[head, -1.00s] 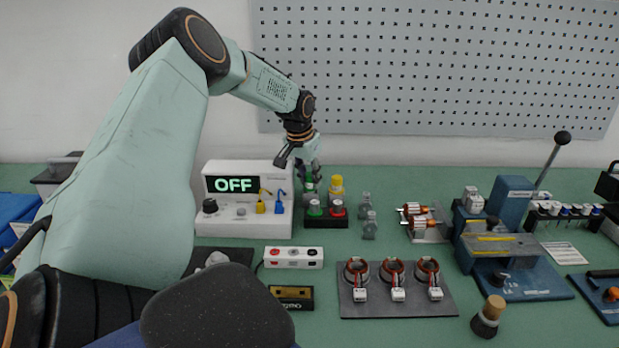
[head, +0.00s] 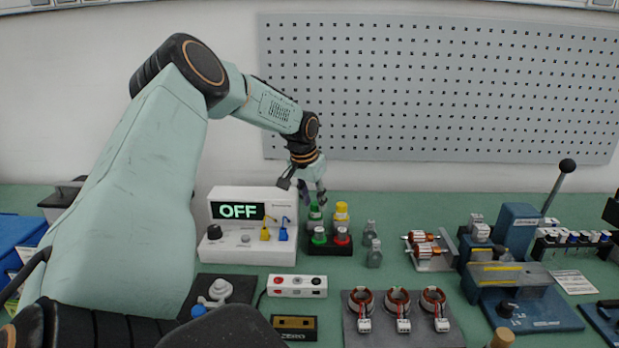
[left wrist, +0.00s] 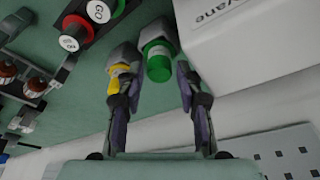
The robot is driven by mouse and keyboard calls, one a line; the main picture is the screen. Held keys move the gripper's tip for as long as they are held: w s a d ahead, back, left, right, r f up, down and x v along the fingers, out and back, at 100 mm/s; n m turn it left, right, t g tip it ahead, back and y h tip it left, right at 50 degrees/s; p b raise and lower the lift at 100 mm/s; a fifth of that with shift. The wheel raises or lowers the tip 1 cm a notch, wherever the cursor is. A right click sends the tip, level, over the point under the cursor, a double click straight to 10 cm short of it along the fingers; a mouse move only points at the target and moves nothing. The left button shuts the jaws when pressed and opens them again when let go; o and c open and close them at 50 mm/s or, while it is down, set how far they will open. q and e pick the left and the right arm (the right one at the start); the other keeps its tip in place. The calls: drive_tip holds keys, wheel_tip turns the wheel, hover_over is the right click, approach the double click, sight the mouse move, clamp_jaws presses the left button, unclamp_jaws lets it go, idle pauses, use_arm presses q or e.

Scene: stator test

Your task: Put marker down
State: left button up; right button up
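My left gripper (head: 303,190) is above the green marker, pointing down. In the left wrist view the green cap (left wrist: 158,63) lies between the two spread fingers (left wrist: 155,100), with a gap on both sides; it looks untouched. The yellow cap (left wrist: 118,82) is partly hidden behind one finger. My right gripper is not in view.
A white tester (head: 246,225) reading OFF is close on the left of the gripper. Stators on a dark tray (head: 400,325) are in front. A blue press (head: 515,250) is farther right.

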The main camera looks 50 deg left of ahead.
use_arm(q)
drive_tip(key=p+v, duration=0.2)
drive_tip(key=v, duration=0.8)
drive_tip(key=shift+s+r, duration=0.2)
drive_tip(key=shift+f, duration=0.1)
